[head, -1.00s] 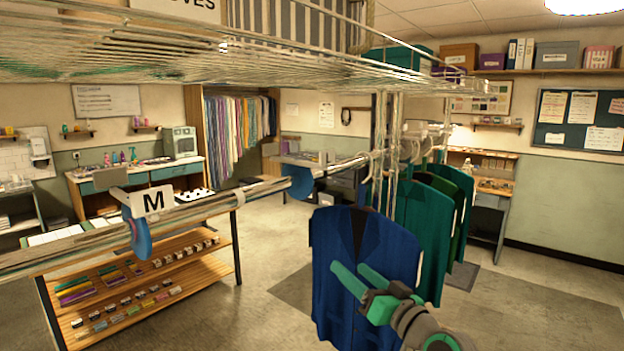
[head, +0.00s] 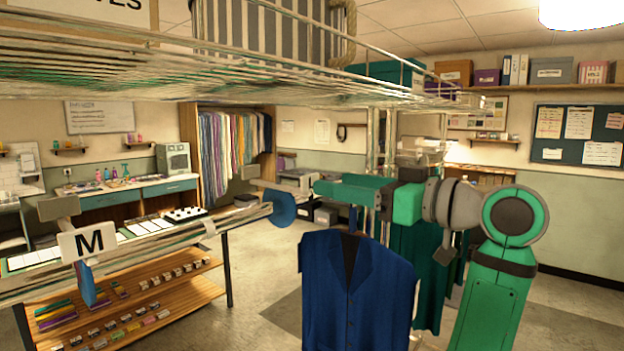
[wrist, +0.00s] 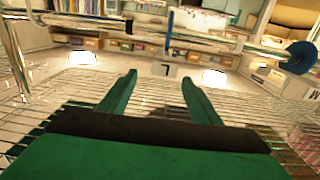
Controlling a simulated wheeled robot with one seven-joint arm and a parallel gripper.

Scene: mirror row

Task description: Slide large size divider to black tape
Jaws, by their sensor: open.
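My gripper (head: 322,190) is raised to about rail height in the head view, pointing left above the blue jacket. Its two fingers are apart and empty in the wrist view (wrist: 159,78). A blue disc divider (head: 282,206) sits on the rail just left of my fingertips, apart from them; its lettering does not show. A blue disc also appears at the right of the wrist view (wrist: 301,57).
A wire shelf (head: 170,75) runs overhead, close above my arm. The blue jacket (head: 358,295) hangs below my gripper, with green garments (head: 425,270) behind it. A wooden shelf unit (head: 155,300) stands under the rail at left. Floor is open beyond the rail.

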